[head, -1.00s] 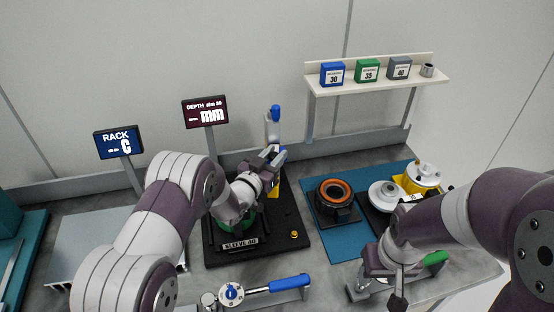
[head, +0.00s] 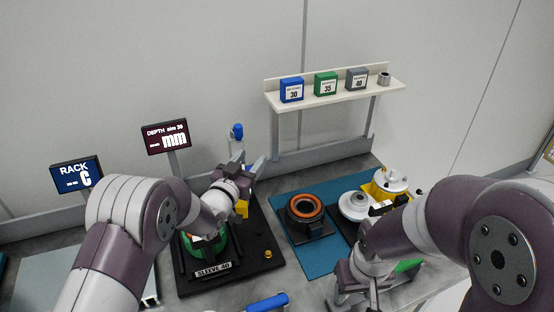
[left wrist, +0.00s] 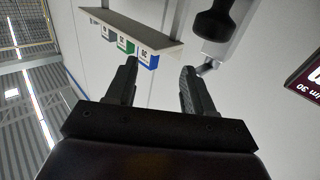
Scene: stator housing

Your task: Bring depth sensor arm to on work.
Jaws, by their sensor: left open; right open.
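The depth sensor arm, a grey upright with a blue top (head: 237,133), stands at the back of the black fixture base (head: 262,272). A green part sits on that base behind a "SLEEVE 40" label (head: 213,269). My left gripper (head: 256,170) is open and empty, just right of and in front of the upright. In the left wrist view a grey bar with a dark knob (left wrist: 213,22) is beyond my open fingers (left wrist: 158,85), nearer the right one; I cannot tell if it is the same part. My right gripper (head: 360,285) is low at the front right, its fingers partly hidden.
The depth display (head: 167,138) reads "mm", and the rack display (head: 76,174) reads "C". A blue mat (head: 316,257) holds an orange-ringed part (head: 305,210) and white flanged parts. A blue-handled tool (head: 267,303) lies in front.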

